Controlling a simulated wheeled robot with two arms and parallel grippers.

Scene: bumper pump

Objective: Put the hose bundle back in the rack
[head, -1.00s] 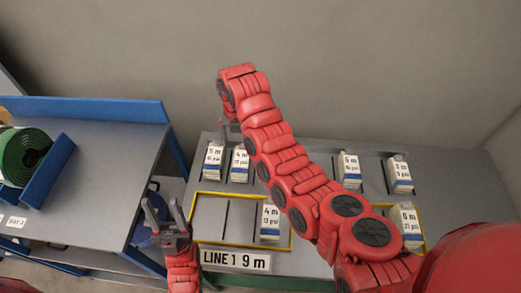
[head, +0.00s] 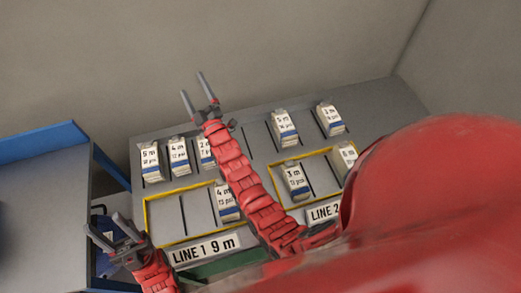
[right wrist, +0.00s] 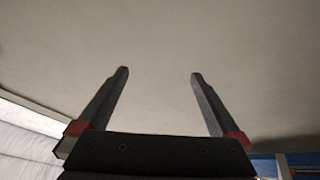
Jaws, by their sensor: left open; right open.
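No hose bundle can be made out in these views; a dark green strip (head: 222,264) below the LINE 1 sign may be something else. A grey bench with a blue raised edge (head: 38,144) stands at the left. My left gripper (head: 104,224) is open and empty, low at the left, between that bench and the sloped grey board (head: 165,215). My right gripper (head: 192,84) is open and empty, in front of the wall above the board's back edge. In the right wrist view, its two fingers (right wrist: 160,74) stand apart with only bare wall between them.
The board carries several white blocks with blue bands, such as one marked 5 m (head: 151,161). Yellow frames mark areas by the LINE 1 sign (head: 204,250) and LINE 2 sign (head: 324,212).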

